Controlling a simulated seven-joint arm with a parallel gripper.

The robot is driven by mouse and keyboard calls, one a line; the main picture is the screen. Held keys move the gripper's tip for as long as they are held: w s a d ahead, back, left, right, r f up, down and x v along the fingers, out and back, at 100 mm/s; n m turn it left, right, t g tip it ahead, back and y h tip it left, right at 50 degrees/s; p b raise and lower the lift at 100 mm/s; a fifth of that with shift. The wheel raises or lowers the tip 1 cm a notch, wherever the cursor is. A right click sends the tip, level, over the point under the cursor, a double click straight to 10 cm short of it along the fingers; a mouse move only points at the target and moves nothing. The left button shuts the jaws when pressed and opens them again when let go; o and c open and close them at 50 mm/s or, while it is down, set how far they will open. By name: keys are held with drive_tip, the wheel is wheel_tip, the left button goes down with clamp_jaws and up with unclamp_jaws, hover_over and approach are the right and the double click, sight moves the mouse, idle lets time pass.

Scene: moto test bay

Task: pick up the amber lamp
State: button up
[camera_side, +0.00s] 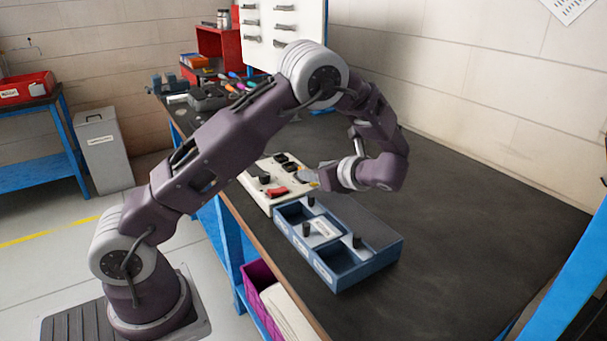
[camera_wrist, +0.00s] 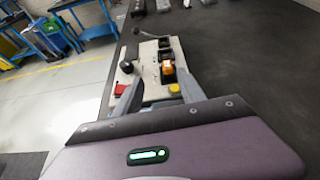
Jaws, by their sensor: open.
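A small orange block, which looks like the amber lamp (camera_wrist: 167,68), sits upright in a black holder on a light control panel (camera_wrist: 150,50). The panel also shows in the side view (camera_side: 259,190) on the dark bench. My gripper (camera_wrist: 160,76) is open, with its two grey fingers spread over the near part of the panel. The lamp shows between the fingers, nearer the right one, and nothing is held. In the side view my gripper (camera_side: 312,180) hangs at the panel's right edge, and the lamp is hard to make out there.
The panel also carries a black knob (camera_wrist: 127,67), a red switch (camera_wrist: 120,90) and a yellow button (camera_wrist: 174,88) close to the right finger. A blue compartment tray (camera_side: 374,256) stands close by with black knobs. The bench (camera_side: 470,210) is clear on the right.

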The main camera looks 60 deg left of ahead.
sight(304, 168)
drive_tip(key=shift+m+y, duration=0.3)
drive_tip(key=x, duration=0.2)
drive_tip(key=w+x, duration=0.1)
drive_tip(key=x, duration=0.4)
drive_tip(key=shift+w+a+f, duration=0.25)
drive_tip(key=shift+f, duration=0.05)
clamp_jaws()
